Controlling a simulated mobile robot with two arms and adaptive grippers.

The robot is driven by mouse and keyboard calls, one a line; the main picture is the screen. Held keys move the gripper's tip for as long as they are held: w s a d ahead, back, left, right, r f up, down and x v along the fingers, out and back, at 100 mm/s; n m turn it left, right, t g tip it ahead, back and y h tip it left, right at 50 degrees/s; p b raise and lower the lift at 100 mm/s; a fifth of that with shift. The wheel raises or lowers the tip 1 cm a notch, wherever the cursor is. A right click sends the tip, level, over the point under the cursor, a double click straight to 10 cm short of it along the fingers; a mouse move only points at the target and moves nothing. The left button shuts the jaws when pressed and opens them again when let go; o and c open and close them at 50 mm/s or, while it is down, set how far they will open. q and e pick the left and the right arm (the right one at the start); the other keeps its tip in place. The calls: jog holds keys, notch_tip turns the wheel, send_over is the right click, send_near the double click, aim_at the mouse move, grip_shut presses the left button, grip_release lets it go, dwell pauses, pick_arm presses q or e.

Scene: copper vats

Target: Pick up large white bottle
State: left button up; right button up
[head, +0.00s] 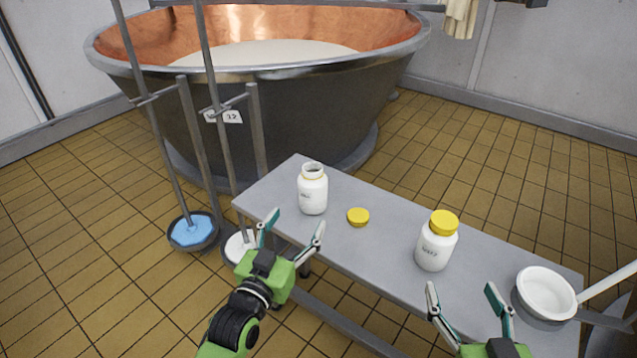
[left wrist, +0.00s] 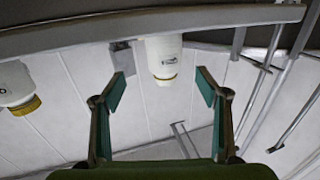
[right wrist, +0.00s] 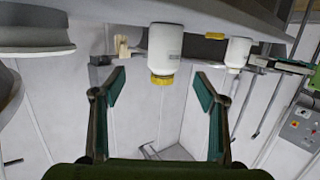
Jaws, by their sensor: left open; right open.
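Two white bottles stand upright on the grey bench. The uncapped bottle (head: 312,190) is at the left; it appears inverted in the left wrist view (left wrist: 164,55). The bottle with a yellow lid (head: 435,247) is further right; it appears inverted in the right wrist view (right wrist: 165,45). They look similar in size. My left gripper (head: 291,229) is open and empty, in front of the uncapped bottle and apart from it. My right gripper (head: 463,292) is open and empty, in front of the lidded bottle and apart from it.
A loose yellow lid (head: 358,217) lies on the bench (head: 385,240) between the bottles. A white bowl-like ladle (head: 546,293) is at the bench's right end. A large copper vat (head: 290,110) stands behind. Long-handled tools, one in a bucket with blue contents (head: 193,231), stand left of the bench.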

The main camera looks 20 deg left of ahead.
aim_at(310, 198)
pick_arm(q)
jog(key=w, duration=0.2)
jog(key=w+b, duration=0.1)
jog(key=w, duration=0.4)
jog(key=shift+w+d+b, duration=0.1)
jog(key=shift+d+b, duration=0.15)
jog(key=shift+b, duration=0.15)
jog(key=shift+w, duration=0.45)
jog(key=w+b, duration=0.1)
jog(key=w, duration=0.1)
jog(key=w+b, duration=0.1)
jog(key=w, duration=0.1)
jog(key=shift+w+a+r, duration=0.15)
jog(key=shift+a+r, duration=0.05)
jog(key=shift+w, duration=0.25)
jog(key=c, duration=1.4)
jog(key=shift+r, duration=0.15)
jog(key=shift+c, duration=0.8)
pick_arm(e)
jog(key=s+r+t+y, duration=0.2)
jog(key=r+t, duration=0.3)
jog(key=r, duration=0.5)
jog(key=s+a+r+t+y, duration=0.1)
jog(key=s+r+t, duration=0.3)
jog(key=r, duration=0.5)
jog(key=shift+s+r+t+y, duration=0.15)
jog(key=shift+r+t+y, duration=0.3)
jog(key=shift+t, duration=0.65)
